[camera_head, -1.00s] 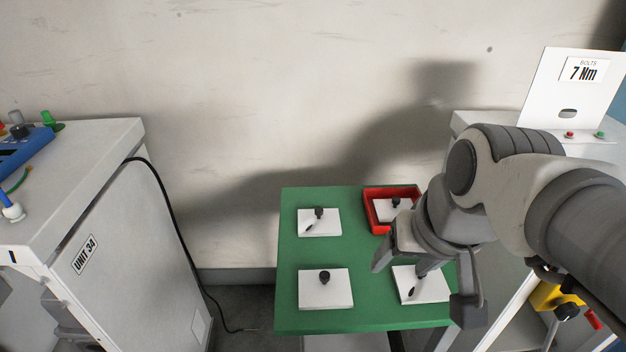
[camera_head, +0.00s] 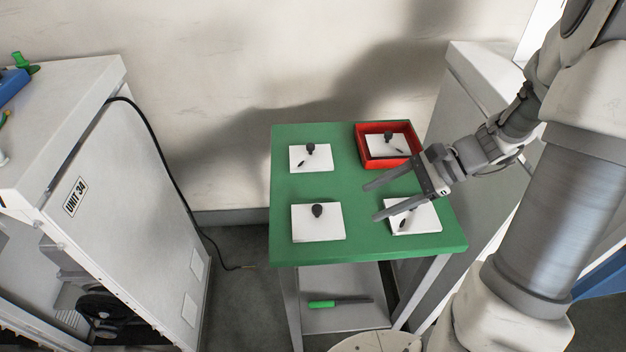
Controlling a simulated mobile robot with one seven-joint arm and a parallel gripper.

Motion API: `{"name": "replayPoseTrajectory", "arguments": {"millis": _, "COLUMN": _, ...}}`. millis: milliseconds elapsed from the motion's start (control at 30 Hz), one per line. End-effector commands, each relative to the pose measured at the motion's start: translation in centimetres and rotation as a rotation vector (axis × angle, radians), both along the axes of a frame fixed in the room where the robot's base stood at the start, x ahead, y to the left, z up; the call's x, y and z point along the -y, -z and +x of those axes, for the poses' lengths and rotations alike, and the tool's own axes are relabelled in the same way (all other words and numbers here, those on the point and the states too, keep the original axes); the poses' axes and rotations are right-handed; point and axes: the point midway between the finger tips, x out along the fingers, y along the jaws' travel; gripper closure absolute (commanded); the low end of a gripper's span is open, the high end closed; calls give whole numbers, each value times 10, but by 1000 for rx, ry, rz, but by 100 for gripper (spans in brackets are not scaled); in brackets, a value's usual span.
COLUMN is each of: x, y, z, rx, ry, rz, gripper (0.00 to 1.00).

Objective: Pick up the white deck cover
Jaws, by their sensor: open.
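Several white plates with black knobs are on the green table top (camera_head: 372,241); I cannot tell by a label which is the deck cover. The front-left plate (camera_head: 304,229) has only a knob. The back-left plate (camera_head: 323,162) and front-right plate (camera_head: 428,218) also bear a dark slanted mark or part. Another such white plate (camera_head: 374,146) lies in a red tray (camera_head: 361,155) at the back right. My gripper (camera_head: 373,202) is open and empty, pointing left. It appears above the table between the tray and the front-right plate, partly hiding that plate's edge.
A white cabinet marked UNIT 34 (camera_head: 125,190) stands left, with a black cable (camera_head: 165,165) hanging beside it. Another grey-white cabinet (camera_head: 490,75) is at the right. A green-handled tool (camera_head: 322,304) lies on the lower shelf. The table's middle is bare.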

Motion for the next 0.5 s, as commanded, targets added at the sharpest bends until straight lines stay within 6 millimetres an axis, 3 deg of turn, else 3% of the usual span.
{"name": "replayPoseTrajectory", "arguments": {"millis": 200, "x": 24, "y": 36, "z": 18, "rx": -130, "ry": 220, "rz": 200, "gripper": 34}}
{"name": "replayPoseTrajectory", "arguments": {"millis": 500, "x": 35, "y": 56, "z": 28, "rx": -190, "ry": 341, "rz": 313, "gripper": 34}}
